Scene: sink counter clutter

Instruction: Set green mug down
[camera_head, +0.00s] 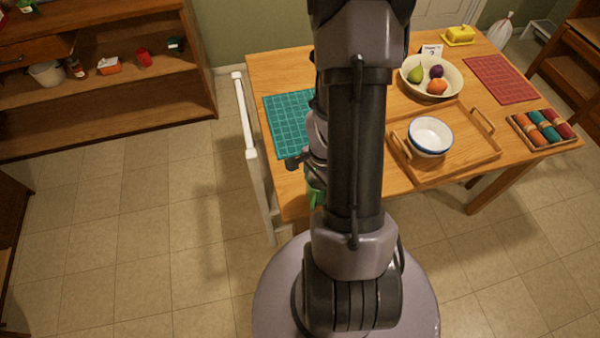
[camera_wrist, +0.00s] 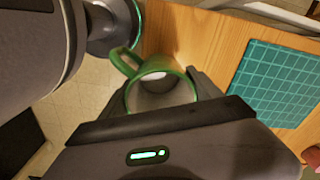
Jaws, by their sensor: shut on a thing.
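The green mug (camera_wrist: 158,92) is between the fingers of my gripper (camera_wrist: 163,88) in the wrist view. I see into its open top, and its handle points to the upper left. My gripper is shut on it. The mug is by the near left edge of the wooden table (camera_wrist: 190,35); I cannot tell whether its base touches the wood. In the head view only a sliver of the green mug (camera_head: 315,194) shows beside my arm, which hides the rest.
A teal grid mat (camera_head: 287,122) lies on the table's left side, beside a white chair (camera_head: 249,150). A wooden tray (camera_head: 472,160) holds white bowls (camera_head: 430,136).

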